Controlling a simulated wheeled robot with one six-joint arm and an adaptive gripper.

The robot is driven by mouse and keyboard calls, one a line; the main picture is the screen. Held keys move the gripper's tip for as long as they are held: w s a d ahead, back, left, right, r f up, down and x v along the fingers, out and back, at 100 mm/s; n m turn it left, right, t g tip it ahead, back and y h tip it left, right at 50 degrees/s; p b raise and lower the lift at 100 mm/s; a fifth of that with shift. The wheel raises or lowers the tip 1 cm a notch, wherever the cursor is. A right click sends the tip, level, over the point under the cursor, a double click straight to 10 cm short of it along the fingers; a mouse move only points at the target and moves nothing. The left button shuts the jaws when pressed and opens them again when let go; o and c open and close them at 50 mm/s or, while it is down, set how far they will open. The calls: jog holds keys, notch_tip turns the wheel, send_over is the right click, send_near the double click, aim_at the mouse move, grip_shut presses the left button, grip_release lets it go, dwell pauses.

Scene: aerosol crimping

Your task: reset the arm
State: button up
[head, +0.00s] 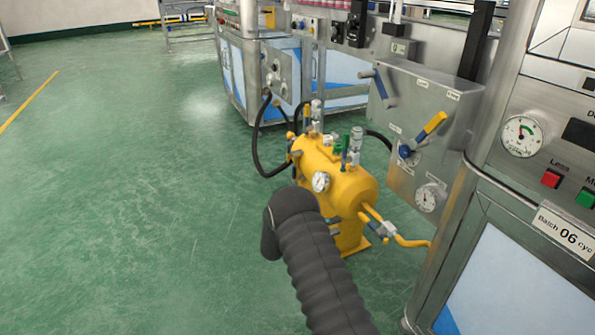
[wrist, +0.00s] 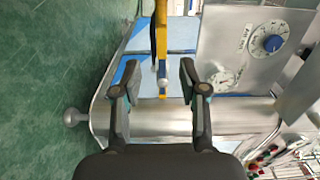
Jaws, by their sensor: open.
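My gripper (wrist: 159,76) is open in the wrist view, its two dark fingers spread apart with nothing held between them. Beyond the fingers and between them in the picture is a yellow pipe (wrist: 161,35) with a pale rounded fitting near its lower end; I cannot tell how far off it is. In the head view my arm, in a dark ribbed sleeve, reaches up from the bottom and bends over at its top. The gripper itself is hidden there.
A yellow tank (head: 342,185) with gauge and valves stands close beyond my arm. To its right are a grey panel (head: 405,185) with a yellow-handled valve (head: 430,128) and a steel machine with a red button (head: 551,179). Green floor (head: 130,200) at left is clear.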

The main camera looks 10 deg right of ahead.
jog(key=s+f+m+g+y, duration=0.2)
jog(key=s+f+m+g, duration=0.2)
jog(key=s+f+m, duration=0.4)
jog(key=s+a+r+m+g+y, duration=0.2)
jog(key=s+r+m+g+y, duration=0.15)
jog(key=s+r+m, duration=0.55)
jog(key=s+a+r+m+t+y+p, duration=0.1)
jog(key=s+a+r+m+t+y, duration=0.2)
jog(key=s+r+m, duration=0.4)
jog(key=s+a+r+m+t+y+p, duration=0.1)
jog(key=s+a+r+m+y, duration=0.3)
jog(key=r, duration=1.2)
jog(key=s+a+r+m+t+y+p, duration=0.1)
jog(key=s+a+r+m+t+y, duration=0.2)
jog(key=s+r+m, duration=0.8)
jog(key=s+t+y, duration=0.1)
jog(key=s+y, duration=0.1)
jog(key=s, duration=0.1)
jog(key=shift+a+r+t, duration=0.15)
jog(key=shift+a+t, duration=0.05)
jog(key=shift+t, duration=0.15)
